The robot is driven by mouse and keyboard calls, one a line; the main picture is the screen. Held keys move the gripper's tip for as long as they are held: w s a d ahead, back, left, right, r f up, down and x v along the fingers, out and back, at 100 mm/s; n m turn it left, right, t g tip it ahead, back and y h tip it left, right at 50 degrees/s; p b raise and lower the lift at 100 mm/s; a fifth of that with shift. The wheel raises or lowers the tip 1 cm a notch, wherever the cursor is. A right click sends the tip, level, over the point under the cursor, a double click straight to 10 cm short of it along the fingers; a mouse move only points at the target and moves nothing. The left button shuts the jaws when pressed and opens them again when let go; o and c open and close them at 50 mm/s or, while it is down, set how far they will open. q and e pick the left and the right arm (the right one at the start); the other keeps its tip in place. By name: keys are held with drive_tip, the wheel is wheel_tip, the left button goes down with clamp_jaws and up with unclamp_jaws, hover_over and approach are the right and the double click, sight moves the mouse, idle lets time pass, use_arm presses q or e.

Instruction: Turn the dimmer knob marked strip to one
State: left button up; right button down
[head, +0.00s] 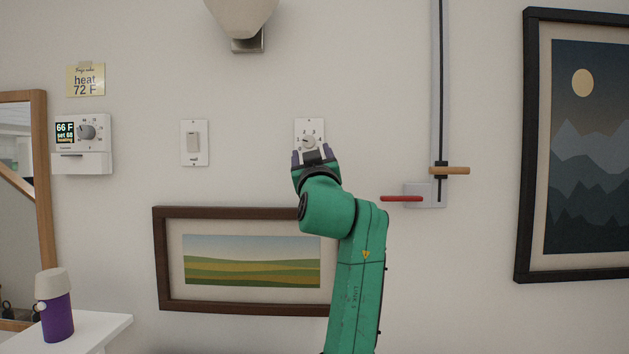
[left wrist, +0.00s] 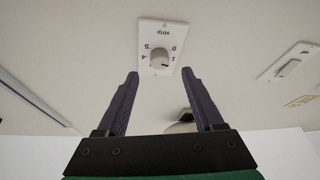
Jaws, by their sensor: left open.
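The dimmer plate (head: 309,125) is a white wall plate with a round knob (head: 309,142) and a ring of numbers. In the left wrist view the plate (left wrist: 158,30) appears upside down, with small lettering that looks like "strip". The pale knob (left wrist: 160,58) has a small mark that seems to lie near the 1, but I cannot tell its exact setting. My left gripper (head: 312,154) is open and empty just in front of the plate's lower part. In the left wrist view its fingers (left wrist: 160,73) are spread, with the knob beyond and between the tips, apart from them.
A wall switch (head: 194,143) and a thermostat (head: 82,132) are to the left. A framed landscape (head: 243,212) hangs below, behind my arm. A grey wall box with a red lever (head: 401,198) is to the right. A lamp (head: 243,15) is above.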

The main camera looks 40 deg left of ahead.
use_arm(q)
drive_tip(key=b+v, duration=0.2)
drive_tip(key=v, duration=0.7)
drive_tip(key=shift+b, duration=0.35)
use_arm(e)
wheel_tip(320, 180, down, 4)
drive_tip(key=shift+r, duration=0.1)
use_arm(q)
drive_tip(key=shift+d+f, duration=0.1)
